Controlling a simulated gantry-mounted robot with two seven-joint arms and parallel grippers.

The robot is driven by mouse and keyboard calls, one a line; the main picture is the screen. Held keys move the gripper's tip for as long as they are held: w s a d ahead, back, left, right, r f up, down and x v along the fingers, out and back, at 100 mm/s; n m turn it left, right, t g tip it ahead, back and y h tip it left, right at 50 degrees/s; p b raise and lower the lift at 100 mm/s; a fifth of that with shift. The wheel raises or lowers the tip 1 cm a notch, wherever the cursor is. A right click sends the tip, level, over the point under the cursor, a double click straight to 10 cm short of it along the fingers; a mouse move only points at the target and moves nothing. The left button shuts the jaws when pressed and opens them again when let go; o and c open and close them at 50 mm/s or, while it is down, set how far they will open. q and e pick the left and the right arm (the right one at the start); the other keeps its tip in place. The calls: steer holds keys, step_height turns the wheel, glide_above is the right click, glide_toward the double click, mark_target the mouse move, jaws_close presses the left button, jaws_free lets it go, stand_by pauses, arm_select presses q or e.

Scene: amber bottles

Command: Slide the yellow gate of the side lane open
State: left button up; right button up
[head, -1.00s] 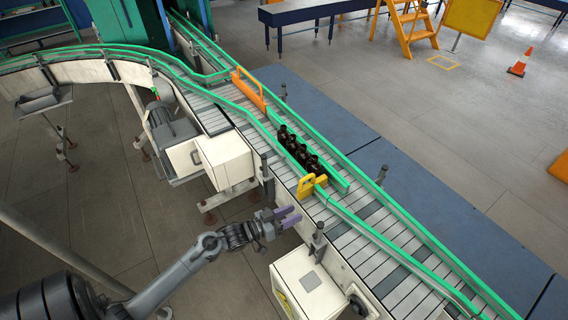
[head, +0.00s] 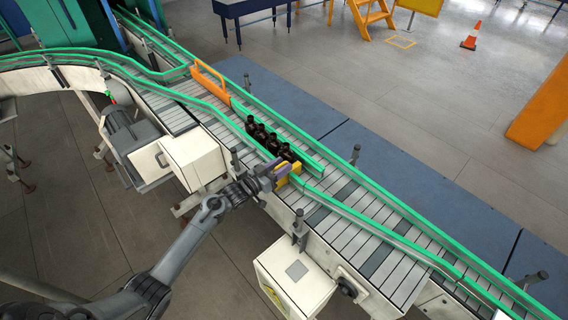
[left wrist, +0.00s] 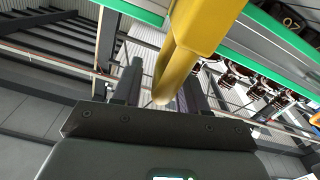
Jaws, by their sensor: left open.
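The yellow gate (head: 291,178) stands across the side lane, partly hidden by my left gripper in the head view. My left gripper (head: 275,170) is at the gate's near side, with its fingers apart. In the left wrist view the gate's yellow post (left wrist: 172,75) reaches down between the two open fingers (left wrist: 162,90); I cannot tell whether either finger touches it. Several dark amber bottles (head: 266,138) stand in a row in the lane just behind the gate, and they also show in the left wrist view (left wrist: 245,78). My right gripper is not in view.
Green rails (head: 370,220) edge the slatted conveyor (head: 335,222). An orange diverter bar (head: 209,82) stands upstream of the bottles. White boxes (head: 195,158) and (head: 295,275) sit on the conveyor's near side. Metal posts (head: 300,225) rise close to my arm.

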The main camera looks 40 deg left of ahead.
arm_select(q)
steer(key=shift+w+d, duration=0.2)
steer(key=shift+w, duration=0.65)
jaws_close()
